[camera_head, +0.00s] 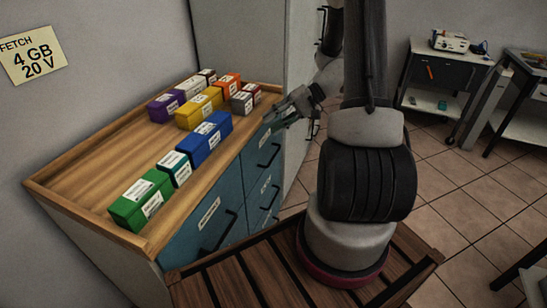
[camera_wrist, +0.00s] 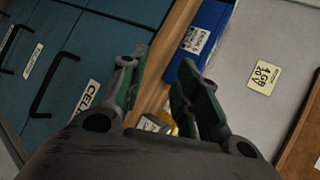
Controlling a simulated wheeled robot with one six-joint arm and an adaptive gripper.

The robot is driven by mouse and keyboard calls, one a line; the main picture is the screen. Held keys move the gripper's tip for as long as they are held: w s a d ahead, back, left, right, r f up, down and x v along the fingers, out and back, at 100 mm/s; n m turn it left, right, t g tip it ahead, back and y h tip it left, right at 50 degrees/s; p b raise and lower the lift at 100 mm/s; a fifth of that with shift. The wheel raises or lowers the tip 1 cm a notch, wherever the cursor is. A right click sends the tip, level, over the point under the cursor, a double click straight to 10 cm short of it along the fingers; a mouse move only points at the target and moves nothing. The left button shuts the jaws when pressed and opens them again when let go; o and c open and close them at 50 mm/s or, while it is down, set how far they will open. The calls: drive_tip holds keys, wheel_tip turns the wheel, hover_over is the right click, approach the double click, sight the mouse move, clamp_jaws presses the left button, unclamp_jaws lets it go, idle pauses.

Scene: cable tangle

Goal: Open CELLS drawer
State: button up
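The drawer with the CELLS label, partly cut off by my gripper in the wrist view (camera_wrist: 85,98), has a blue-grey front and a dark bar handle (camera_wrist: 55,80). It seems to be the upper right drawer (camera_head: 262,160) in the head view, flush with the cabinet. My gripper (camera_head: 274,116) is above the right end of the worktop's front edge, higher than that drawer's handle. In the wrist view my gripper (camera_wrist: 162,65) has its fingers apart with nothing held between them. The left finger is beside the label, and the handle is clear of both fingers.
Other drawers with bar handles sit below (camera_head: 264,200) and to the left (camera_head: 205,228). Several coloured labelled boxes, including a blue one (camera_head: 205,140), stand on the wooden worktop (camera_head: 95,160). A tall grey cabinet (camera_head: 300,60) stands beyond. Tiled floor at right is mostly clear.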

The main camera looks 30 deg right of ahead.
drive_tip(key=w+d+f+m+t, duration=0.25)
drive_tip(key=d+f+t, duration=0.2)
drive_tip(key=f, duration=0.45)
drive_tip(key=m+t+h, duration=0.2)
drive_tip(key=m+t, duration=0.2)
approach(274, 155)
drive_tip(key=w+a+f, duration=0.2)
drive_tip(key=x, duration=0.7)
drive_tip(key=shift+w+d+r, duration=0.1)
drive_tip(key=shift+w+r, duration=0.05)
drive_tip(key=shift+r, duration=0.15)
clamp_jaws()
